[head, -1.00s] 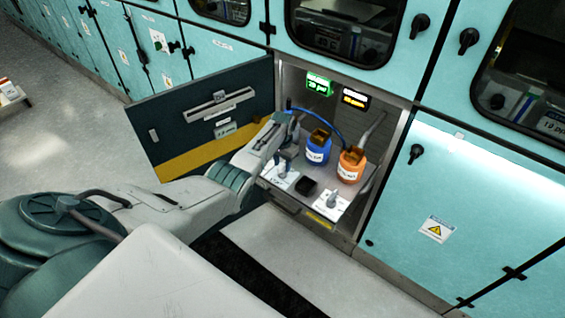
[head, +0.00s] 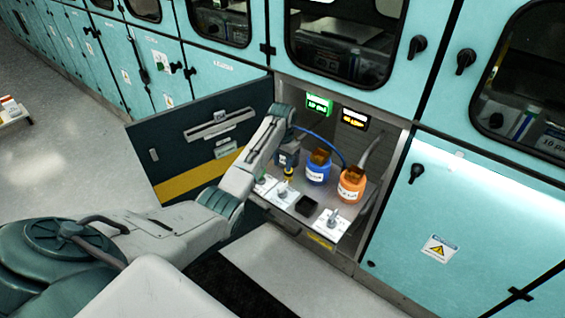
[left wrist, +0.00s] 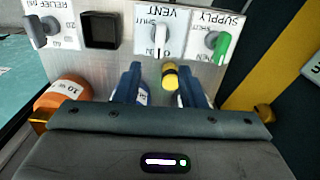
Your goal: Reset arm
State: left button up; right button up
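My left gripper (head: 289,166) is inside the open lower cabinet, above its shelf and left of the blue bottle (head: 318,168). In the left wrist view its two blue fingers (left wrist: 158,85) stand apart. A yellow cylinder with a dark end (left wrist: 170,76) shows between them, nearer the right finger; whether it touches is unclear. The yellow piece also shows below the gripper in the head view (head: 289,174). Beyond the fingers are a green supply handle (left wrist: 220,44), a grey vent handle (left wrist: 160,38) and a grey relief handle (left wrist: 38,30). My right gripper is not in view.
An orange bottle (head: 351,184) stands right of the blue one. A black square socket (head: 307,205) lies between the vent and relief plates. The dark cabinet door (head: 175,145) hangs open at left. Green (head: 318,104) and amber (head: 354,118) displays are lit at the back.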

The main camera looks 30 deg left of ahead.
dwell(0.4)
pick_arm(q)
jog(key=s+d+f+t+y, duration=0.1)
jog(key=s+d+f, duration=0.35)
jog(key=s, duration=0.55)
jog(key=s+d+f+t, duration=0.1)
jog(key=s+d+f, duration=0.35)
jog(key=s, duration=0.55)
jog(key=s+d+r+t, duration=0.1)
jog(key=s+d+r, duration=0.15)
jog(key=s, duration=0.45)
jog(key=s+d+r, duration=0.2)
jog(key=s+r, duration=0.2)
jog(key=s, duration=0.4)
jog(key=s+d+r+t, duration=0.1)
jog(key=s+d+r, duration=0.1)
jog(key=s+r, duration=0.35)
notch_tip(320, 180, down, 33)
jog(key=s+a+g+b, duration=0.2)
jog(key=a, duration=0.1)
jog(key=s+a+f, duration=0.1)
jog(key=s+f, duration=1.7)
jog(key=f, duration=0.3)
jog(key=shift+s+f+g+b, duration=0.15)
jog(key=shift+s+g+b, duration=0.1)
jog(key=shift+g+b, duration=0.2)
